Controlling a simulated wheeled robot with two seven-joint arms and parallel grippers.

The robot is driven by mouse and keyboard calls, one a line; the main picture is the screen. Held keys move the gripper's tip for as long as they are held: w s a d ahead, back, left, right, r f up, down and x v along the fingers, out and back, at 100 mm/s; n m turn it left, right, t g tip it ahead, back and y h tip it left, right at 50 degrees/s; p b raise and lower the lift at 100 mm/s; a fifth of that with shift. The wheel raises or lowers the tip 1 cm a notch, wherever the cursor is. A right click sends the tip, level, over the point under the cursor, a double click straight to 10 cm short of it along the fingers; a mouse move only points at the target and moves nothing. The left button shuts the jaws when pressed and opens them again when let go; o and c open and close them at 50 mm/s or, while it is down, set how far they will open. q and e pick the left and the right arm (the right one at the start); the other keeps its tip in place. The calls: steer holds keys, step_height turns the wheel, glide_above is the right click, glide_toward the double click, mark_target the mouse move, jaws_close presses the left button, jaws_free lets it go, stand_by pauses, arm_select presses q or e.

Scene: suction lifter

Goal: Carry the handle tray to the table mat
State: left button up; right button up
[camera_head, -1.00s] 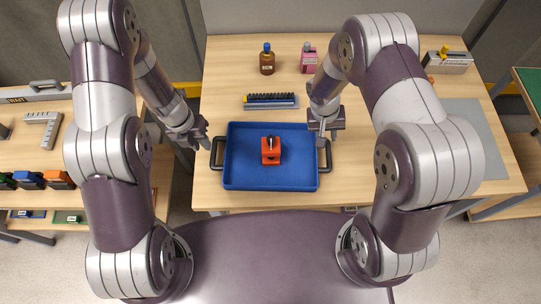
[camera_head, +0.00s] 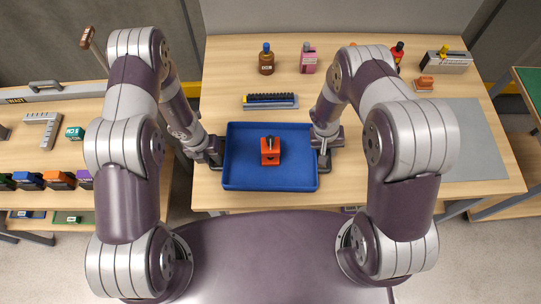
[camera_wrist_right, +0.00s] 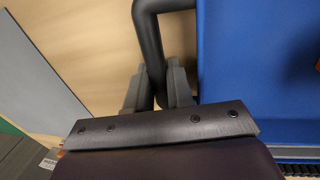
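The handle tray (camera_head: 240,180), blue with dark side handles, lies on the wooden table in the head view and holds an orange block (camera_head: 270,151). Its blue side also shows in the right wrist view (camera_wrist_right: 235,80). My right gripper (camera_head: 326,146) is at the tray's right handle; in the wrist view its fingers (camera_wrist_right: 156,82) lie close on both sides of the dark handle bar (camera_wrist_right: 148,35). My left gripper (camera_head: 212,153) is at the left handle and covers it, so its fingers are unclear. The grey table mat (camera_head: 473,140) lies flat at the right of the table.
A dark-topped strip (camera_head: 270,101) lies just behind the tray. A brown bottle (camera_head: 266,60), a pink bottle (camera_head: 308,58) and a red bottle (camera_head: 397,54) stand at the back. An orange stamp-like block (camera_head: 424,83) and a grey box (camera_head: 447,60) are behind the mat.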

arm_select(q)
jaws_close()
arm_select(e)
jaws_close()
arm_select(q)
steer(key=shift+r, duration=0.1)
